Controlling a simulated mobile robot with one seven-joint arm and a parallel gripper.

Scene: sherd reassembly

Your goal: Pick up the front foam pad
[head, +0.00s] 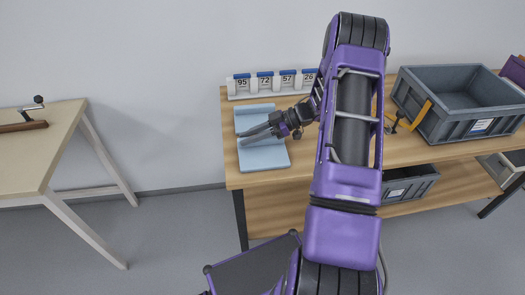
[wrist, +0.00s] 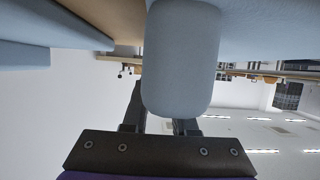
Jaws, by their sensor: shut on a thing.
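Light blue foam lies on the left end of the wooden workbench, with a front foam pad (head: 264,157) nearer me and a back part (head: 255,113) behind it. My gripper (head: 250,135) reaches in from the right at the foam, low over the bench. In the wrist view, a rounded light blue foam piece (wrist: 181,60) fills the space between the fingers of my gripper (wrist: 160,122), which is shut on it. I take this piece to be the front foam pad; its far end is out of frame. More blue foam (wrist: 45,25) shows at the upper left.
A row of white numbered holders (head: 265,82) stands behind the foam. A grey crate (head: 460,104) is on the bench to the right, and another dark crate (head: 410,184) is on the lower shelf. A separate table (head: 35,150) stands at the left across open floor.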

